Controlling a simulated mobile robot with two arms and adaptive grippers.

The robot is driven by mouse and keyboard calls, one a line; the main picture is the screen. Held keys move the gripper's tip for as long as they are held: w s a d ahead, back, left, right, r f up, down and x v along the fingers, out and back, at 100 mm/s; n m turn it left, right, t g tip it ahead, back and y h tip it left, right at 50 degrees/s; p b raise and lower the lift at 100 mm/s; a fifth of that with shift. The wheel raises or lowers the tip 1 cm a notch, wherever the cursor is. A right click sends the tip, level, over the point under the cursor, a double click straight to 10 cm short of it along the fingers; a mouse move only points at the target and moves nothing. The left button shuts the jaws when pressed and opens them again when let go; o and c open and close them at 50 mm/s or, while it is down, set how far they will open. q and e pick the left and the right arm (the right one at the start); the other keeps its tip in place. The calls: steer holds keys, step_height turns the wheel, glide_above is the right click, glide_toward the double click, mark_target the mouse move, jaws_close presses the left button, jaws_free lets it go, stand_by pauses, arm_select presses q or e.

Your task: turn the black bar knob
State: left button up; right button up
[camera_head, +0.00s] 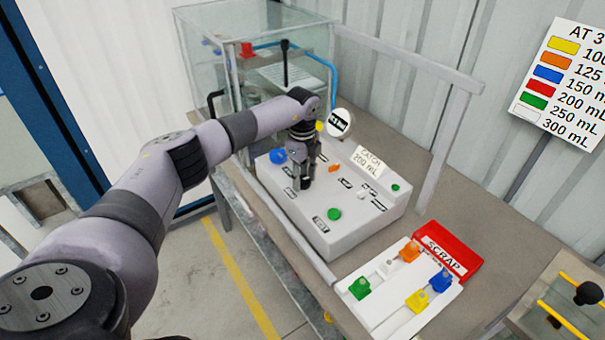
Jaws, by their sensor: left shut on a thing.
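My left gripper (304,183) points down at the top of the white control box (325,235). It is shut on the black bar knob, which is mostly hidden between and behind the dark fingers. A blue knob (277,156) is to the left of the gripper, an orange knob (334,168) to its right. A green button (334,214) is nearer the front of the box, and a smaller green one (395,188) is at its right. A card reading "CATCH 200 mL" (370,161) stands at the back of the box. My right gripper is out of view.
A glass tank (210,55) stands behind the box. A round gauge (340,122) is just right of my wrist. A white tray (378,314) with coloured pieces and a red SCRAP bin (449,250) are at front right. A metal rail (452,145) runs behind the box.

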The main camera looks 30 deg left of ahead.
mark_target(302, 179)
arm_select(q)
steer(key=shift+a+r+n, duration=0.1)
steer(key=shift+n, duration=0.3)
steer(key=o, duration=1.1)
steer(key=shift+o, duration=0.2)
step_height(302, 179, up, 12)
stand_by(0.4)
